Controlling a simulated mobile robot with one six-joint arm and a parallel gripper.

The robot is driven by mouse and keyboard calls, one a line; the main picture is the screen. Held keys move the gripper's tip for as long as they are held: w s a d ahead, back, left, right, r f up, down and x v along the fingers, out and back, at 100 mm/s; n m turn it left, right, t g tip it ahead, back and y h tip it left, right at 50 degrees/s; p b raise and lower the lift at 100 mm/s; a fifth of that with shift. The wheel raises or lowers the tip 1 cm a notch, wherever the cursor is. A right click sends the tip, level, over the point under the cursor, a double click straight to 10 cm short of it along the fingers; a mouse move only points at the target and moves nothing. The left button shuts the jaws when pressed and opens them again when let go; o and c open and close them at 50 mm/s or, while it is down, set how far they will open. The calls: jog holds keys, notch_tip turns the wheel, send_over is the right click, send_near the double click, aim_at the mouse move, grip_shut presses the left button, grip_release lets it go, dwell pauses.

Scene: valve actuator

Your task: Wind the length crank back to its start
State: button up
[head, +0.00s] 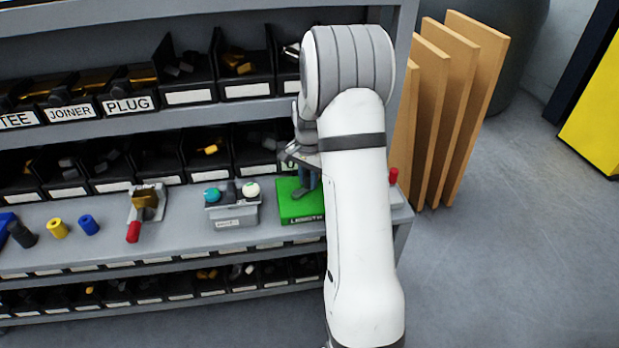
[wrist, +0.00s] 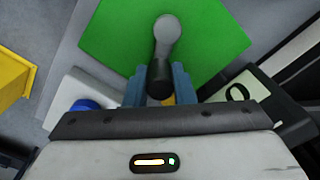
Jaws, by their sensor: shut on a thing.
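In the head view my gripper (head: 306,180) reaches down over the green base, and my arm hides the base's right part.
A grey box with a teal and a white knob (head: 232,205) stands left of the green base. A red-handled clamp (head: 145,208) is farther left. Bins (head: 190,150) line the shelves behind. A red upright piece (head: 393,176) shows right of my arm, with boards (head: 450,110) beyond.

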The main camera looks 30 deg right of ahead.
aim_at(295, 187)
jog(key=shift+d, duration=0.15)
grip_shut()
jog(key=shift+w+a+n, duration=0.2)
jog(key=shift+n, duration=0.3)
jog(key=n, duration=0.1)
jog(key=w+n+b, duration=0.1)
jog(key=n, duration=0.1)
jog(key=a+n, duration=0.1)
jog(key=shift+w+n+b, duration=0.25)
jog(key=shift+n+b, duration=0.05)
jog(key=n, duration=0.2)
jog(key=a+n, duration=0.1)
jog(key=n, duration=0.1)
jog(key=w+n+b, duration=0.1)
jog(key=shift+a+n, duration=0.3)
jog(key=shift+n, duration=0.1)
